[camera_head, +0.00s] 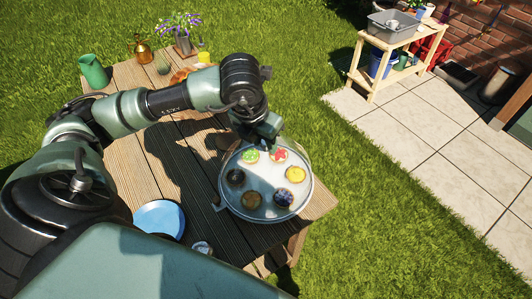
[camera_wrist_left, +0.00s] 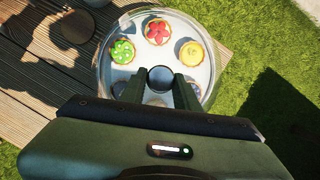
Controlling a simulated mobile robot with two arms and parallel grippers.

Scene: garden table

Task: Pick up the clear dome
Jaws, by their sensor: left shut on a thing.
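The clear dome (camera_wrist_left: 202,24) is see-through and covers a round tray (camera_head: 231,204) of small tarts near the table's right end. Its rim shows as a thin ring; I cannot tell whether it rests on the tray. My left gripper (camera_wrist_left: 160,80) is above the dome, its two fingers shut on the round dark knob (camera_wrist_left: 160,78) at the dome's top. In the head view the left gripper (camera_head: 268,140) reaches the tray's far side. Under the dome are several tarts, among them a green one (camera_head: 250,155), a red one (camera_head: 278,155) and a yellow one (camera_head: 295,174). My right gripper is not in view.
A blue plate (camera_head: 160,219) lies on the wooden table (camera_head: 150,165) left of the tray. A green pitcher (camera_head: 93,71), a brass can (camera_head: 143,52) and a flower pot (camera_head: 182,42) stand at the far end. Grass lies right of the table.

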